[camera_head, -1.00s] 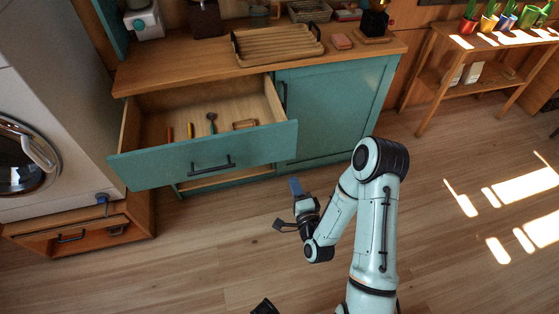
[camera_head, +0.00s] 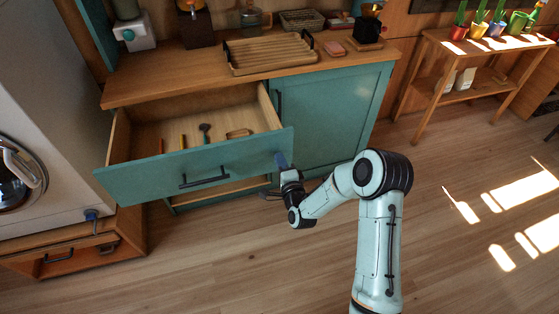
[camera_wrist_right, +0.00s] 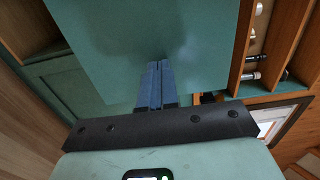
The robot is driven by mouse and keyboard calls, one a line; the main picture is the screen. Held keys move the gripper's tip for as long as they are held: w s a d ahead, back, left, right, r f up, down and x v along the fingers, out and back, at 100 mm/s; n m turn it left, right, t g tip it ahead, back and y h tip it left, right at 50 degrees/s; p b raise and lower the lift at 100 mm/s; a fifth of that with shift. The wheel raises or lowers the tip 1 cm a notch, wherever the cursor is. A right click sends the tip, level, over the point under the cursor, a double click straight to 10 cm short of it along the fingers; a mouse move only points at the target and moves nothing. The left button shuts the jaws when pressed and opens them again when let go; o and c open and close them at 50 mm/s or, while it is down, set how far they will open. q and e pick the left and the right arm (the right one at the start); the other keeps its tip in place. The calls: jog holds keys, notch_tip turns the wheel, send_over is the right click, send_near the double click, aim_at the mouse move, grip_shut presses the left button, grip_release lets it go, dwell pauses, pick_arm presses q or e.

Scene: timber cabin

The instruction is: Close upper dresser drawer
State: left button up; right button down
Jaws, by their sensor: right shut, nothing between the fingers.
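The upper dresser drawer (camera_head: 190,172) is pulled out, with a teal front and a dark bar handle (camera_head: 204,178). Inside it lie several small utensils. My right gripper (camera_head: 281,160) is at the right end of the drawer front, its blue fingers shut and empty. In the right wrist view the shut fingers (camera_wrist_right: 157,68) point at the teal drawer front (camera_wrist_right: 150,35), very near or touching it; I cannot tell which. My left gripper is not in view.
The dresser top (camera_head: 160,84) holds a wooden rack tray (camera_head: 270,55) and other items. The teal cabinet door (camera_head: 330,112) beside the drawer is shut. A white washer (camera_head: 50,110) stands left. Floor at right is clear below a plant bench (camera_head: 480,48).

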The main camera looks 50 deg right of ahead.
jog(key=shift+w+d, duration=0.2)
jog(key=shift+w, duration=0.1)
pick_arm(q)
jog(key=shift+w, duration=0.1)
